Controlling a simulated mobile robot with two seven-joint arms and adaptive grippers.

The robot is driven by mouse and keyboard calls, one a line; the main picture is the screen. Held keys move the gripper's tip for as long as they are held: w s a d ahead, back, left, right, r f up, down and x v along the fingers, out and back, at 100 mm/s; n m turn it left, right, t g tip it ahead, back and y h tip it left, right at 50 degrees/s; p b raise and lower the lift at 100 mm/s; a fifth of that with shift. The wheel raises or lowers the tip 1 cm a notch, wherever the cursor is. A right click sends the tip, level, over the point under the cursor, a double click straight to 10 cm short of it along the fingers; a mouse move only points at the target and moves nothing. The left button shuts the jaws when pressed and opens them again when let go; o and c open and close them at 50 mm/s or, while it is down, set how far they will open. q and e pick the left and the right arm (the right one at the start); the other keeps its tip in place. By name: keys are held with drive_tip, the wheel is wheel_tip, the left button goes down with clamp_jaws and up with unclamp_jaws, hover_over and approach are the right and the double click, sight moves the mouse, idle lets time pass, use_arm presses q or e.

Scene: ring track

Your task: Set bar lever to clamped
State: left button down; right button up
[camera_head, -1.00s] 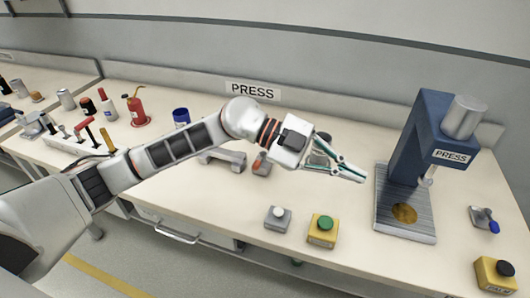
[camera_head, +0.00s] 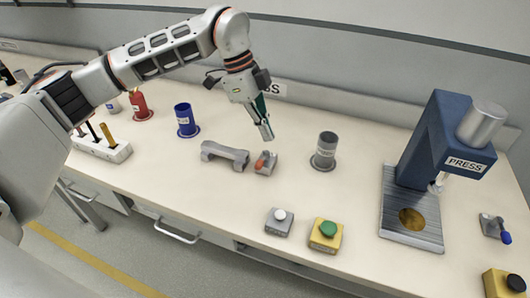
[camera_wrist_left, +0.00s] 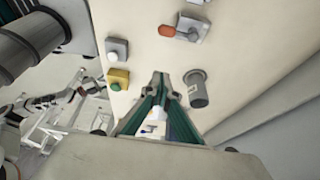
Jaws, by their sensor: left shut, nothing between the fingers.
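A small grey lever block with an orange handle (camera_head: 264,162) sits at the right end of a grey arched bar (camera_head: 225,154) on the bench. In the left wrist view the orange handle (camera_wrist_left: 167,30) shows at the top, its grey block beside it. My left gripper (camera_head: 268,134) is shut and empty, pointing down above and just behind the lever, apart from it. Its fingertips (camera_wrist_left: 160,76) meet in the left wrist view. A second lever with a blue handle (camera_head: 504,236) stands right of the press. Which one is the bar lever is not labelled. My right gripper is not in view.
A grey canister (camera_head: 325,150) stands right of the lever. A white-button box (camera_head: 279,221) and a green-button box (camera_head: 326,235) are near the front edge. The blue press (camera_head: 430,140) is at the right, a blue cup (camera_head: 186,120) at the left. Bench between is clear.

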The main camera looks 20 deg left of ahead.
sight(262, 161)
use_arm(q)
wheel_tip(262, 161, down, 10)
drive_tip(key=shift+d+r, duration=0.1)
drive_tip(key=shift+a+p, duration=0.3)
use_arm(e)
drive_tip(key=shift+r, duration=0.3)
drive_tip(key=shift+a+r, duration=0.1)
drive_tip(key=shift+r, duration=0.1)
